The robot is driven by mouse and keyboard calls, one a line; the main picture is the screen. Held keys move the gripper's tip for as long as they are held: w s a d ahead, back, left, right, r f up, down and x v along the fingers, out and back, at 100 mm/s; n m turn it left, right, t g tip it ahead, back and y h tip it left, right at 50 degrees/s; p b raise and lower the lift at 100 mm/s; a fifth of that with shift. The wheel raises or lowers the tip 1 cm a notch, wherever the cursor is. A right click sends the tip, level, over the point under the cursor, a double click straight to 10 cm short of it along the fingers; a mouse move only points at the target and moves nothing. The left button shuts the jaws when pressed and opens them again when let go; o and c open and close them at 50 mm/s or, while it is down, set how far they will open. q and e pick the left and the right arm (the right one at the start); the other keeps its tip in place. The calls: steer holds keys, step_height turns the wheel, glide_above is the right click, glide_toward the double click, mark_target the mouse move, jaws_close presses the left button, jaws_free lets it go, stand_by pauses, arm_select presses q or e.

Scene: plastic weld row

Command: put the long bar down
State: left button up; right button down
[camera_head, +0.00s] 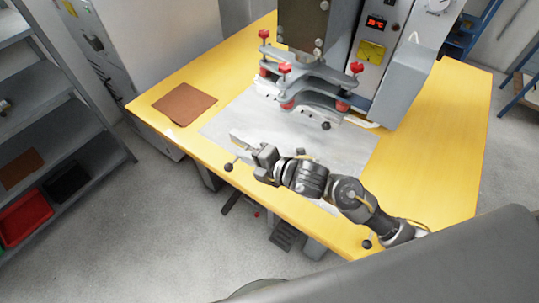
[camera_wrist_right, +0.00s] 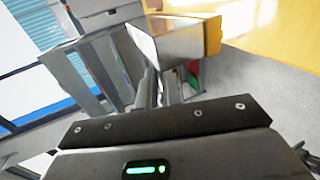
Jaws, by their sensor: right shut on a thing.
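My right gripper (camera_head: 256,154) is over the front part of the yellow table. It is shut on a pale grey bar, which I take to be the long bar (camera_head: 240,142); only a short length of it shows, past the fingers to the upper left. In the right wrist view a shiny silver block-like piece (camera_wrist_right: 172,38) shows beyond the gripper and looks like the same bar, seen partly end-on. The rest of the bar is hidden by the gripper. I cannot tell whether the bar touches the table. My left gripper is in neither view.
A grey-white sheet (camera_head: 225,128) covers the middle of the yellow table (camera_head: 440,150). A brown mat (camera_head: 184,104) lies at the left. The welding machine (camera_head: 312,88) with red knobs stands at the back. Small black knobs (camera_head: 228,167) sit along the front edge.

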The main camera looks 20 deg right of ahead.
steer(key=w+d, duration=0.1)
steer(key=w+d+f, duration=0.1)
steer(key=w+d+f+p, duration=0.1)
steer(key=d, duration=0.1)
steer(key=shift+w, duration=0.15)
steer(key=w+d+f, duration=0.1)
steer(key=d+f, duration=0.1)
steer(key=f, duration=0.1)
steer(key=w+d+f, duration=0.1)
steer(key=f, duration=0.1)
steer(key=shift+w+d, duration=0.25)
steer(key=shift+w, duration=0.05)
steer(key=shift+w+d+f, duration=0.25)
steer(key=shift+d+f, duration=0.15)
steer(key=shift+f, duration=0.25)
step_height(320, 180, down, 2)
steer(key=shift+f+p, duration=0.15)
steer(key=shift+p, duration=0.45)
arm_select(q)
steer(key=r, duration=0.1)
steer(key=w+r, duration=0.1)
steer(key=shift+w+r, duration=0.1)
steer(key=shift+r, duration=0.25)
arm_select(e)
steer(key=shift+f, duration=0.35)
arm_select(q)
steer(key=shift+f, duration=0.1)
arm_select(e)
steer(key=shift+f, duration=0.1)
